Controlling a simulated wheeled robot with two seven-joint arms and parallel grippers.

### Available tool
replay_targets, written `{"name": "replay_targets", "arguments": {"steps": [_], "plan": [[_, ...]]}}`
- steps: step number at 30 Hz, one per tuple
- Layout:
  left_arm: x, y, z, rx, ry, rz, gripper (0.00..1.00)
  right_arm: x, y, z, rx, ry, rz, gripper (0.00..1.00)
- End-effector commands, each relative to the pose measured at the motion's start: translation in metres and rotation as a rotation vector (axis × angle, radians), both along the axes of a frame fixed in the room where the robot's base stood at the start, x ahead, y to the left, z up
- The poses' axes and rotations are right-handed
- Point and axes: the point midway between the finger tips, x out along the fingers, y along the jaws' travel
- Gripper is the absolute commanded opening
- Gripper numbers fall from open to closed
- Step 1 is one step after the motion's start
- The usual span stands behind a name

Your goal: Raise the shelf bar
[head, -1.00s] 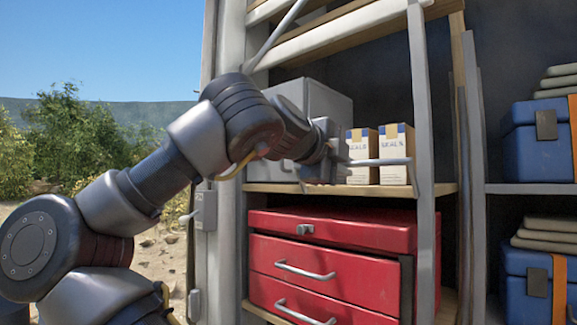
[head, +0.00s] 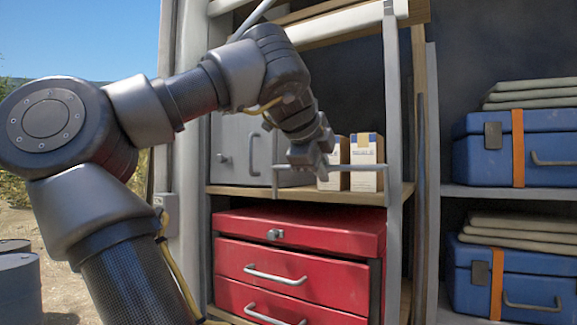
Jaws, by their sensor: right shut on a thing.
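The shelf bar (head: 372,167) is a thin grey rod running level across the front of the middle shelf, a little above the shelf board (head: 300,194). Its right part crosses the grey upright (head: 393,110). Its left end shows near a short vertical rod. My right gripper (head: 312,162) is at the bar, left of its middle, and is shut on it. The fingers hide part of the bar and the lower part of a seal box. My left gripper is not in view.
Two small seal boxes (head: 364,178) and a grey case (head: 237,150) stand behind the bar. A red drawer chest (head: 300,233) is below. Blue cases (head: 545,150) with folded cloths fill the right shelves. The white frame edge (head: 185,100) is at left.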

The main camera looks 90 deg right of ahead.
Motion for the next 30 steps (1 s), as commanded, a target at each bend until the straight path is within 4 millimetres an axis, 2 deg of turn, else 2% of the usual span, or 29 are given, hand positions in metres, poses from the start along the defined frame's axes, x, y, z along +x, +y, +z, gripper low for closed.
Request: {"name": "replay_targets", "arguments": {"steps": [7,8,12,23,30], "plan": [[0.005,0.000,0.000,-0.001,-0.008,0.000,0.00,-0.001,0.000,-0.001,0.002,0.000,-0.004,0.00],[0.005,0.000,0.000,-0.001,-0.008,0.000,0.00,-0.001,0.000,-0.001,0.002,-0.001,-0.005,0.13],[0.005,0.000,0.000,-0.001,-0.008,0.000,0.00,-0.001,0.000,-0.001,0.001,0.000,-0.004,0.29],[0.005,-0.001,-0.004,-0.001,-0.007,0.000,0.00,0.004,0.006,0.004,-0.003,0.000,0.002,0.29],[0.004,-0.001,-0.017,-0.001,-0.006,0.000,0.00,0.019,0.037,0.031,-0.005,0.002,0.004,0.29]]}}
